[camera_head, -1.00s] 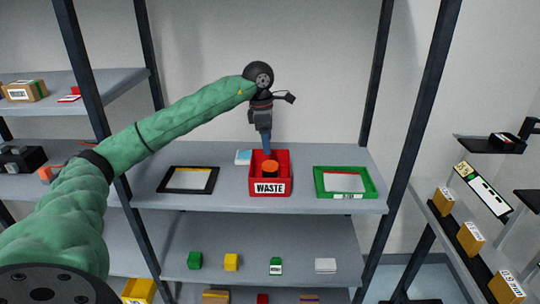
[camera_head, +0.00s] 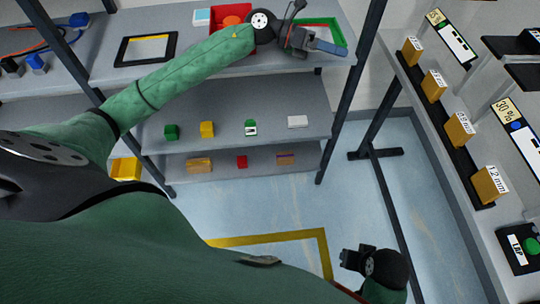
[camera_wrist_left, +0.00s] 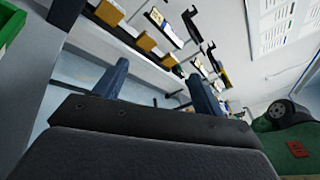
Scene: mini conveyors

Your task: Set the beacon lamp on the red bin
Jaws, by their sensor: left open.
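The red bin (camera_head: 221,8) is at the top of the head view on the shelf, partly cut by my left arm. An orange round top (camera_head: 232,20), which looks like the beacon lamp, shows within the bin's outline; its lower part is hidden. My left gripper (camera_head: 333,47) is to the right of the bin, by the shelf's front right corner, apart from the lamp. In the left wrist view its two blue fingers (camera_wrist_left: 158,82) are spread with nothing between them. My right gripper (camera_head: 346,259) is low over the floor; its jaws are too unclear to read.
A green tray (camera_head: 338,28) stands right behind my left gripper, and its corner (camera_wrist_left: 8,22) shows in the wrist view. A black-framed tray (camera_head: 121,52) lies left. Small blocks sit on lower shelves. A rack with yellow boxes (camera_head: 459,130) stands right; the floor between is open.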

